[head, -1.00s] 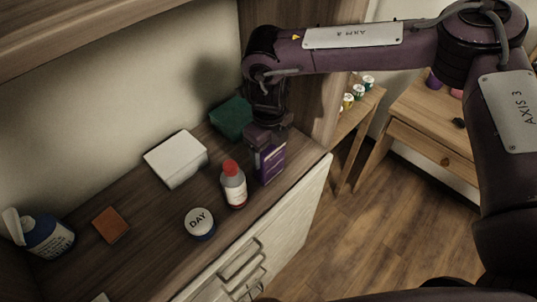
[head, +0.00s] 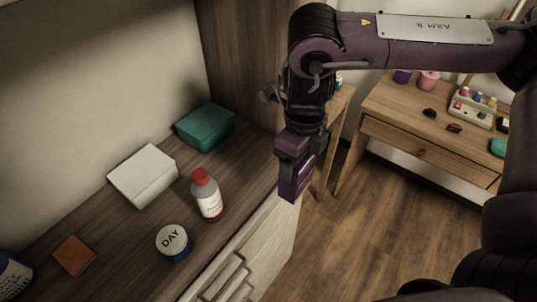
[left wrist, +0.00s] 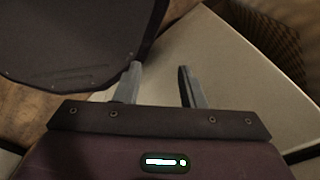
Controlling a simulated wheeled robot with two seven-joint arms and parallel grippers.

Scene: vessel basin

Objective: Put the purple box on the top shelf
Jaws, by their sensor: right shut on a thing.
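The purple box (head: 294,185) is held upright in my right gripper (head: 300,150) in the head view. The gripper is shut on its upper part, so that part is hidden. The box hangs at the front edge of the wooden shelf board (head: 110,237), to the right of the red-capped bottle. The top shelf cannot be made out in the head view now. My left gripper (left wrist: 157,85) shows only in the left wrist view. Its two fingers are apart with nothing between them, over a pale surface.
On the board stand a red-capped bottle (head: 207,196), a round DAY tub (head: 173,242), a white box (head: 143,175), a teal box (head: 205,127) and an orange block (head: 74,255). A wooden side panel (head: 240,60) rises behind. A desk (head: 400,130) stands at right.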

